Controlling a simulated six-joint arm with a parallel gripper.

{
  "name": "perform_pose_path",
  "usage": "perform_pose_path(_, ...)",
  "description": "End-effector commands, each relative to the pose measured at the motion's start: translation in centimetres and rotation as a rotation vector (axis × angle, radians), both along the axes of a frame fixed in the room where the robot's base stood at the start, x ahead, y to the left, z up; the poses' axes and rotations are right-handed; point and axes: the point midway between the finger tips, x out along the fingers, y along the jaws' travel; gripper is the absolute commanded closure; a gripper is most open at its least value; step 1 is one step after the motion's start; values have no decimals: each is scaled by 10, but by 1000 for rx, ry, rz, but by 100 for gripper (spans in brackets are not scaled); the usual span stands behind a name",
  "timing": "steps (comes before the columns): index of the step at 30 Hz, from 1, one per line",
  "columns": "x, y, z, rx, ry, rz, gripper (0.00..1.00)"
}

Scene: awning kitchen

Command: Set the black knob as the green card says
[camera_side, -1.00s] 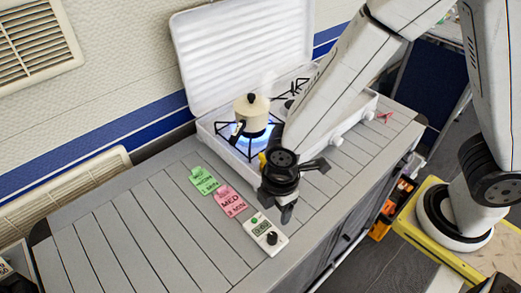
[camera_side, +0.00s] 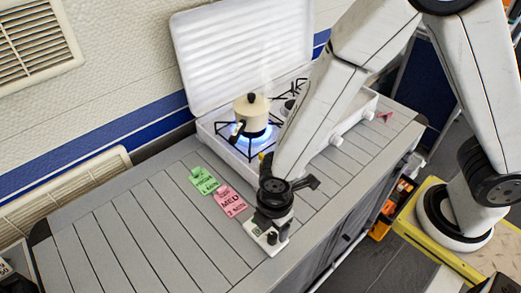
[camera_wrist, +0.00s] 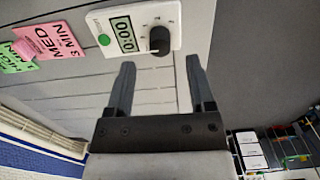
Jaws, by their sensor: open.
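A white timer (camera_side: 254,233) lies on the grey slatted counter. In the wrist view the timer (camera_wrist: 98,22) shows a display of zeros (camera_wrist: 126,33), a green button (camera_wrist: 104,39) and the black knob (camera_wrist: 160,40). The green card (camera_side: 203,180) lies left of a pink card (camera_side: 230,201). In the wrist view the green card (camera_wrist: 14,58) is partly cut off; "HIGH" and "MIN" show, but its number is unclear. My gripper (camera_wrist: 158,62) is open and empty, pointing down over the timer. The knob lies just beyond and between the fingertips. In the side view my gripper hides part of the timer.
The pink card reads MED, 3 MIN. Behind is a white camp stove (camera_side: 213,127) with its lid raised. A cream pot (camera_side: 250,115) sits over a lit blue flame (camera_side: 262,139). The counter left of the cards is clear.

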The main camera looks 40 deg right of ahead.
Motion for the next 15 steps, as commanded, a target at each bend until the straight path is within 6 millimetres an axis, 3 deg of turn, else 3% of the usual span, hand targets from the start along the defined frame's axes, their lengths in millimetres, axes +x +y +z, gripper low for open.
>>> perform_pose_path(15, 0, 0, -41, 1, -1, 0, 31)
